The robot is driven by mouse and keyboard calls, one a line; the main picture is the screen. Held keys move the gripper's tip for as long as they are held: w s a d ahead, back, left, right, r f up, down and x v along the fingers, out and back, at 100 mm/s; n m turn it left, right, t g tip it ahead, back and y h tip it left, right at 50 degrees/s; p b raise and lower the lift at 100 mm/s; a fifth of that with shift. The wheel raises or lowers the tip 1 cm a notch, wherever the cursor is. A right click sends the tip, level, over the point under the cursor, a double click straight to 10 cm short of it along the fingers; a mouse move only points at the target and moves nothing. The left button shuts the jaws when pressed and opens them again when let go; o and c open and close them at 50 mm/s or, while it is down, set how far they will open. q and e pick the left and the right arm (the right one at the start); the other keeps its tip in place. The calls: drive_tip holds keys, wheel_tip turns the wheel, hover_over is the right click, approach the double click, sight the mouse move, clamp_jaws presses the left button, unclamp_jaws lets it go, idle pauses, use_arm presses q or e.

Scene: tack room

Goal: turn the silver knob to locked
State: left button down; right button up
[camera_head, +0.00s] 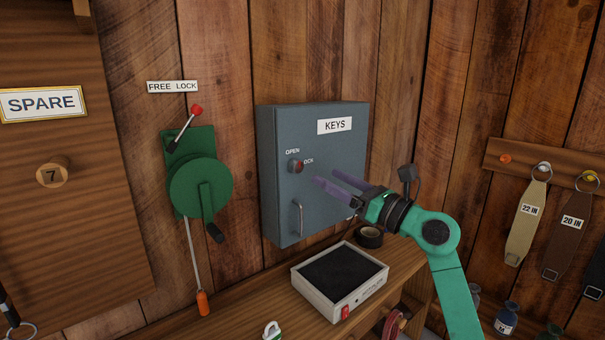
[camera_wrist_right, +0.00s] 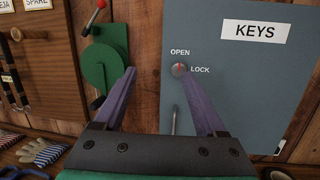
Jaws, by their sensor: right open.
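The silver knob (camera_head: 294,166) is small and round, set in the front of the grey-blue key cabinet (camera_head: 343,180). It also shows in the right wrist view (camera_wrist_right: 179,70), with OPEN printed above it and LOCK to its right. A red mark on its face looks upright, towards OPEN. My right gripper (camera_head: 322,177) has purple fingers, open and empty, reaching towards the cabinet from the right. The fingertips are near the knob and apart from it. In the wrist view the knob lies close to the right fingertip. My left gripper is not in view.
A cabinet handle (camera_head: 298,217) is below the knob. A green crank device (camera_head: 200,185) with a red-tipped lever is on the wall to the left. A box with a dark top (camera_head: 300,281) and a black roll (camera_head: 369,237) sit on the wooden shelf below. Straps (camera_head: 527,220) hang at right.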

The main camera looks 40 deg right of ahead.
sight(300, 168)
drive_tip(key=w+d+p, duration=0.1)
drive_tip(key=w+p, duration=0.1)
drive_tip(key=w, duration=0.2)
drive_tip(key=w+n+g+h+p, duration=0.1)
drive_tip(key=w, duration=0.3)
drive_tip(key=w+d+f+g+p, duration=0.1)
drive_tip(key=w+p, duration=0.1)
drive_tip(key=w, duration=0.2)
drive_tip(key=shift+w+d+f+p, duration=0.1)
drive_tip(key=shift+w+d+p, duration=0.2)
drive_tip(key=shift+w+d, duration=0.1)
drive_tip(key=shift+w+a+f+n, duration=0.1)
drive_tip(key=shift+w+f+n, duration=0.05)
drive_tip(key=shift+w+n, duration=0.2)
drive_tip(key=shift+c, duration=0.3)
drive_tip(key=shift+s, duration=0.1)
clamp_jaws()
